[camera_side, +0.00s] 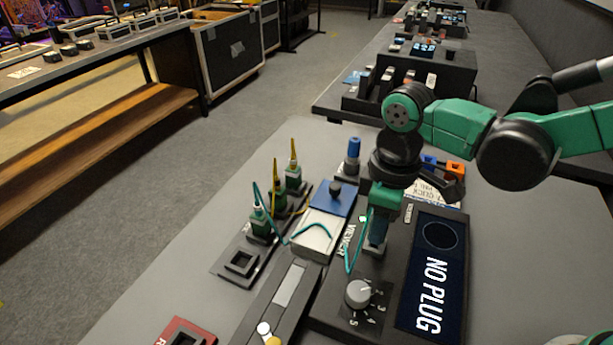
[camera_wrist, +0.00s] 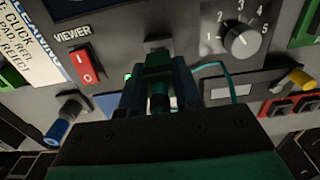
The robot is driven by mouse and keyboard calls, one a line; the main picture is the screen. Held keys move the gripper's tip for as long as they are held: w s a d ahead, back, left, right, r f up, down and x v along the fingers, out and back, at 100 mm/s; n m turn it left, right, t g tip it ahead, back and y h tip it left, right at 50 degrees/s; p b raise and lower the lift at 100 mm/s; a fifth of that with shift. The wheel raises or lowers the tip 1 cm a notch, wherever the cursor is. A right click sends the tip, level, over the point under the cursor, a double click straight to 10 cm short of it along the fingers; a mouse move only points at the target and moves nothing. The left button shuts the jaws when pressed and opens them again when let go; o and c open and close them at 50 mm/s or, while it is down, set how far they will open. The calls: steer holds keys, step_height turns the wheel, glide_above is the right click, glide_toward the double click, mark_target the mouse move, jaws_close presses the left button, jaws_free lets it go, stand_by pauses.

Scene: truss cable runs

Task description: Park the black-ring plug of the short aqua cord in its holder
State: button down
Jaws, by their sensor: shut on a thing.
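My gripper (camera_side: 377,240) is over the viewer unit (camera_side: 330,318), pointing down beside its screen (camera_side: 435,270), which reads "NO PLUG". An aqua cord (camera_wrist: 227,78) loops out beside the fingers. In the side view the aqua cord (camera_side: 351,255) hangs by the gripper, and aqua cord also runs over the pale box towards the holder row. The holder row (camera_side: 222,266) has an empty square holder (camera_side: 241,262) at its near end.
A pale box with a blue top (camera_side: 333,201) lies between row and viewer. A knob (camera_side: 358,293) and a blue-capped post (camera_side: 353,150) stick up nearby. A red-edged plate (camera_side: 187,334) is at front.

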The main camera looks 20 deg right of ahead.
steer(key=shift+r, duration=1.5)
steer(key=shift+a, duration=0.1)
steer(key=w+a, duration=0.3)
steer(key=a, duration=0.6)
steer(key=w+a, duration=0.3)
steer(key=a, duration=0.6)
steer(key=shift+w+a+f, duration=0.1)
steer(key=shift+w+f, duration=0.05)
steer(key=shift+f, duration=2.85)
steer(key=shift+f, duration=0.85)
steer(key=c, duration=0.5)
jaws_free()
steer(key=shift+c, duration=0.2)
